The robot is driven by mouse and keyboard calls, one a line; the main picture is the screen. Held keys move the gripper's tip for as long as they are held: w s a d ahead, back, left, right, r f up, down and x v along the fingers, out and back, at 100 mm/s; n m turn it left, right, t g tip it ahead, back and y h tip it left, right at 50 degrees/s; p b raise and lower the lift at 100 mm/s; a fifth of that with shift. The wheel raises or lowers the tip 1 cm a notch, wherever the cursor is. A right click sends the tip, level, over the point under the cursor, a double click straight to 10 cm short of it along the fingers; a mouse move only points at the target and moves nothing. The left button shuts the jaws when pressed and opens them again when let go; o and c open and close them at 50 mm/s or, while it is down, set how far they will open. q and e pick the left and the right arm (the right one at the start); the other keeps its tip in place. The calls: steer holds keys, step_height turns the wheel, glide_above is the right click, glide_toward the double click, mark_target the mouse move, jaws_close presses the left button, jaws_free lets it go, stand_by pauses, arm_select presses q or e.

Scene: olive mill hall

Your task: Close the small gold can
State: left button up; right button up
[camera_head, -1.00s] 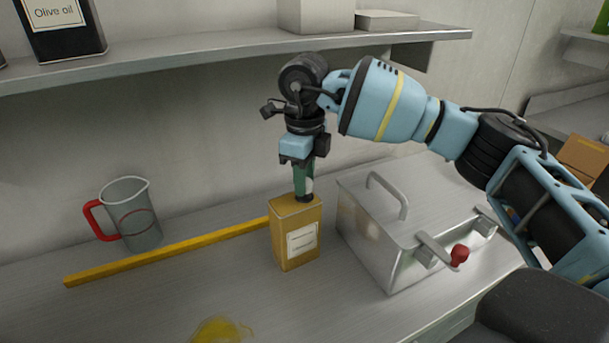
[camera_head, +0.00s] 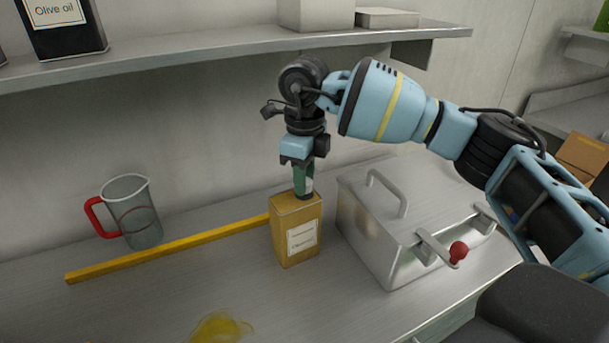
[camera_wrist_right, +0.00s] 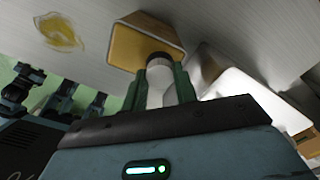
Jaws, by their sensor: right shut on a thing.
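The small gold can (camera_head: 283,232) stands upright on the steel counter, with a pale label on its front. My right gripper (camera_head: 304,186) points down over the can's top. Its green fingers are shut on a pale, cylindrical cap (camera_wrist_right: 160,80) with a dark end at the can's top. In the right wrist view the can (camera_wrist_right: 140,45) is just beyond the fingertips. The cap meets or nearly meets the can's top; the exact contact and the opening are hidden. My left gripper is not in view.
A steel box (camera_head: 372,235) with a handle and red knob stands close right of the can. A yellow bar (camera_head: 170,248) lies behind and left, near a red-handled jug (camera_head: 135,215). A yellow oil spill (camera_head: 220,328) is in front. A shelf (camera_head: 230,52) runs above.

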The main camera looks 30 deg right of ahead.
steer(key=shift+f, duration=0.15)
stand_by(0.8)
steer(key=o, duration=0.9)
steer(key=shift+c, duration=0.3)
steer(key=shift+c, duration=0.7)
